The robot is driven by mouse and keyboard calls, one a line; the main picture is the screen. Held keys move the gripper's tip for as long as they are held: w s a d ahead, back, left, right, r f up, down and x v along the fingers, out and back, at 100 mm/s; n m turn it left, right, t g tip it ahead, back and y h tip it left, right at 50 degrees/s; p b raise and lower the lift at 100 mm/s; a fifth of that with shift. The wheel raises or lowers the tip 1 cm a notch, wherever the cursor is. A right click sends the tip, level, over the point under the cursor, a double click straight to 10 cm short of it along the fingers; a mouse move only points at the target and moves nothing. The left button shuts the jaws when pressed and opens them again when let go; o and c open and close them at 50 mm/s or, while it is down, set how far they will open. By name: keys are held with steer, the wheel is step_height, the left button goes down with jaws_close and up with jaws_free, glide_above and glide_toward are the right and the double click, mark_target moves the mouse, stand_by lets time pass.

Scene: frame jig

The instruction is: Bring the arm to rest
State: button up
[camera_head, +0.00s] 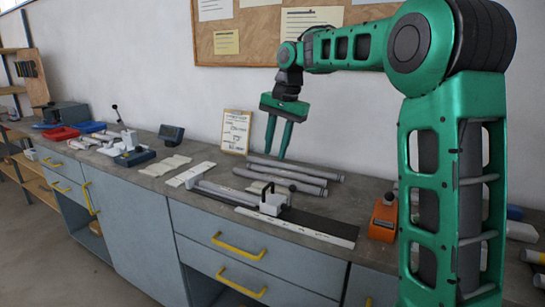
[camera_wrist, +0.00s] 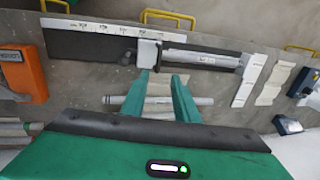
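My gripper (camera_head: 276,154) is green and hangs fingers down above the back of the bench, in front of the wall. Its two fingers are apart with nothing between them; the wrist view also shows this gap (camera_wrist: 160,73). A dark frame jig (camera_head: 310,222) with a white scale strip lies at the bench front, and it shows at the top of the wrist view (camera_wrist: 90,44). A grey tube (camera_head: 228,193) lies at the jig's left part, beside a white clamp block (camera_head: 272,204) with a black knob. My gripper is apart from the jig.
Several grey tubes (camera_head: 290,172) lie behind the jig, below my gripper. An orange device (camera_head: 383,220) stands right of the jig. Pale flat pieces (camera_head: 165,166), a small dark display (camera_head: 171,134) and a clipboard (camera_head: 235,131) are to the left and back. Drawers with yellow handles (camera_head: 238,246) front the bench.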

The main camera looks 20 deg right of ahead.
stand_by(0.4)
steer(key=s+d+f+n, duration=0.1)
steer(key=s+d+f, duration=0.2)
steer(key=s, duration=1)
steer(key=s+d+f+n+g, duration=0.1)
steer(key=s+d+f, duration=0.3)
steer(key=s+f, duration=0.4)
steer(key=s+d+f+n+h, duration=0.1)
steer(key=s+d+f, duration=0.2)
steer(key=s, duration=1.6)
step_height(320, 180, down, 3)
steer(key=shift+s+d+r+n+g, duration=0.1)
steer(key=shift+s+d+n+g, duration=0.2)
steer(key=shift+s, duration=0.1)
steer(key=shift+w+f, duration=0.3)
steer(key=shift+w, duration=0.35)
